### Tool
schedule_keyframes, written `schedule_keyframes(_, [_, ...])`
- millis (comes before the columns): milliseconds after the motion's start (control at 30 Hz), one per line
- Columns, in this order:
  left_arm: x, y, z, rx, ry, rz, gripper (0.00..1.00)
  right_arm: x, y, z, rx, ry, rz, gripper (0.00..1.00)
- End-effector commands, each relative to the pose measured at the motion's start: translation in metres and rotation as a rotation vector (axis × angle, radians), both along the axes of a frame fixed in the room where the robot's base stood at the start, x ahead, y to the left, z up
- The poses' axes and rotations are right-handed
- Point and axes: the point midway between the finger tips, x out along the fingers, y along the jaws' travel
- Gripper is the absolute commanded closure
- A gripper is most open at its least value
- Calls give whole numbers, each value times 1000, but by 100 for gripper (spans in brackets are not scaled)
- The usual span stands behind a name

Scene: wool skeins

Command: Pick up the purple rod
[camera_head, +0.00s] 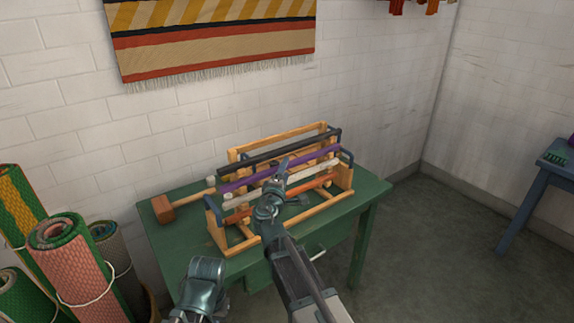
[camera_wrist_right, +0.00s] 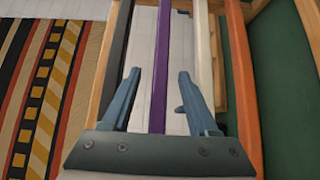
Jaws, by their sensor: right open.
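The purple rod (camera_head: 241,181) lies lengthwise across the wooden rack (camera_head: 218,232) on the green table, below and in front of a black rod. My right gripper (camera_head: 281,172) is at the middle of the rack, over the rods, and covers part of the purple rod. In the right wrist view, its two fingers (camera_wrist_right: 157,88) are open. The purple rod (camera_wrist_right: 161,45) runs between them, with a gap on each side. I cannot tell how far the rod is from the fingertips in depth.
The black rod (camera_wrist_right: 117,35) and a white rod (camera_wrist_right: 205,55) flank the purple rod closely. An orange rod (camera_wrist_right: 241,75) lies beyond the white one. A wooden mallet (camera_head: 163,209) lies on the green table (camera_head: 366,196) left of the rack. Rolled rugs (camera_head: 70,262) stand at left.

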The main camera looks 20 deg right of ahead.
Motion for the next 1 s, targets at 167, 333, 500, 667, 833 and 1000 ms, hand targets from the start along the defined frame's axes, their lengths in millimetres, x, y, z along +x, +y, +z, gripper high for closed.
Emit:
schedule_keyframes(167, [0,0,-1,0,0,0,100,17,-8,-1,0,0,1,40])
schedule_keyframes(333, [0,0,-1,0,0,0,100,16,-8,-1,0,0,1,40])
schedule_keyframes(500, [0,0,-1,0,0,0,100,16,-8,-1,0,0,1,69])
schedule_keyframes(667, [0,0,-1,0,0,0,100,16,-8,-1,0,0,1,98])
schedule_keyframes(833, [0,0,-1,0,0,0,100,16,-8,-1,0,0,1,100])
schedule_keyframes(1000, [0,0,-1,0,0,0,100,16,-7,-1,0,0,1,100])
